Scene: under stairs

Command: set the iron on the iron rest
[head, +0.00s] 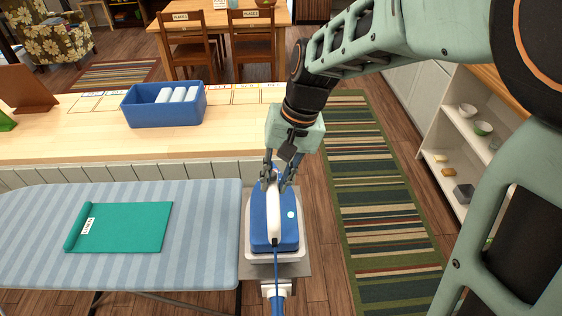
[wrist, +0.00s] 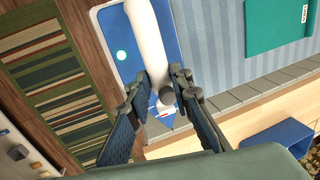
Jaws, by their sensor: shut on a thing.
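The iron (head: 262,238) has a blue body, a white handle and a blue cord running toward the bottom of the head view. It lies flat over the pale iron rest (head: 292,256), at the right end of the ironing board (head: 205,210). My gripper (head: 278,184) is shut on the far end of the iron's handle. In the wrist view the fingers flank the handle, with the iron (wrist: 135,42) between and beyond them. The iron covers most of the rest. I cannot tell whether its base touches the rest.
A teal folded cloth (head: 125,228) with a label lies on the board. Behind is a wooden counter (head: 60,145) with a blue bin (head: 163,112) holding white rolls. A striped rug (head: 370,200) and open shelves (head: 470,130) are on the right.

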